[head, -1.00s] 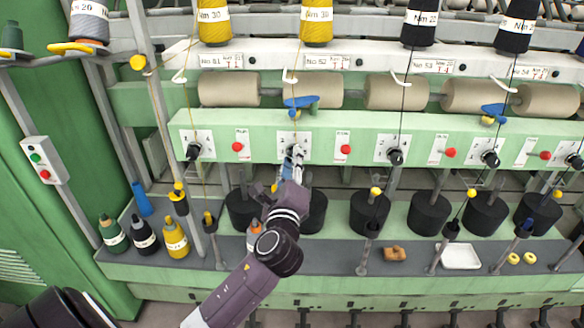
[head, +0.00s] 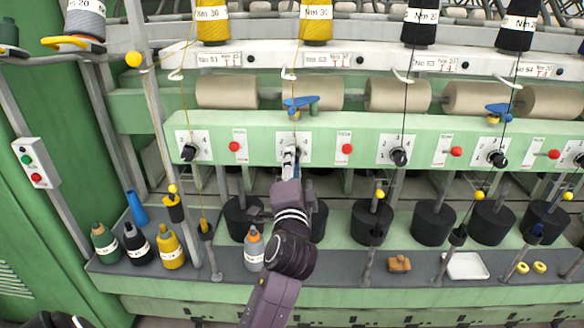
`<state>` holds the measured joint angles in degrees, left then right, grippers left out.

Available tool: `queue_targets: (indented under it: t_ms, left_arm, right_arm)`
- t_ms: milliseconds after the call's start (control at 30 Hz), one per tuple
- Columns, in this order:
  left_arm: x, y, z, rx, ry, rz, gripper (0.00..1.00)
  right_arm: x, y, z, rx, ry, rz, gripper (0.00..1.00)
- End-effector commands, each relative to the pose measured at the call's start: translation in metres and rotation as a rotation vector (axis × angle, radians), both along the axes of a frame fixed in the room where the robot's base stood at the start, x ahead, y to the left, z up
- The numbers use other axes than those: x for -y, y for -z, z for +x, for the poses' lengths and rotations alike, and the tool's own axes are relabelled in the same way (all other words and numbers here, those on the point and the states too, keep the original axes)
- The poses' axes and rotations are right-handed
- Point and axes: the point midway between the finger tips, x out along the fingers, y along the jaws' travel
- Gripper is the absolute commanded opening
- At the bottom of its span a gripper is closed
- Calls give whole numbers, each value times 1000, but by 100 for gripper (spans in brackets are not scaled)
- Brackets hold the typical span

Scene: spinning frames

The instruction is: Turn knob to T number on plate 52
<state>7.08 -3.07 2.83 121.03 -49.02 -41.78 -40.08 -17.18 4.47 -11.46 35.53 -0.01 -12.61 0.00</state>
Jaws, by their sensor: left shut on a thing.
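Plate 52 (head: 328,59) is a white label on the upper rail. Its red T mark seems to read T1, but the print is small. Below it, on the green panel, is a white dial plate (head: 305,144) with numbers, partly covered by my gripper. The black knob on that dial is mostly hidden behind the fingers. My left gripper (head: 291,155) reaches up from below and is shut on this knob. The knob's pointing direction cannot be told. My right gripper is not in view.
Similar black knobs sit at left (head: 189,152) and right (head: 399,157). A red button (head: 347,149) is right of the held knob. A blue lever (head: 300,102) is just above.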

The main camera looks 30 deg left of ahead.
Motion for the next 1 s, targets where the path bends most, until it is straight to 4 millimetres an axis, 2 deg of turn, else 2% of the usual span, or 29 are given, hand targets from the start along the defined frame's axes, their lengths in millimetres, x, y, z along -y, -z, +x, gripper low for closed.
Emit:
queue_targets:
  t_ms: [400,967,1000]
  left_arm:
    - [0,2,0,95,-1,-160,0]
    - [0,1,0,108,-1,-181,0]
    - [0,1,0,108,-1,-181,27]
  right_arm:
    - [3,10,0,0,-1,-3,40]
    - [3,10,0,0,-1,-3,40]
    - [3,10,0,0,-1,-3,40]
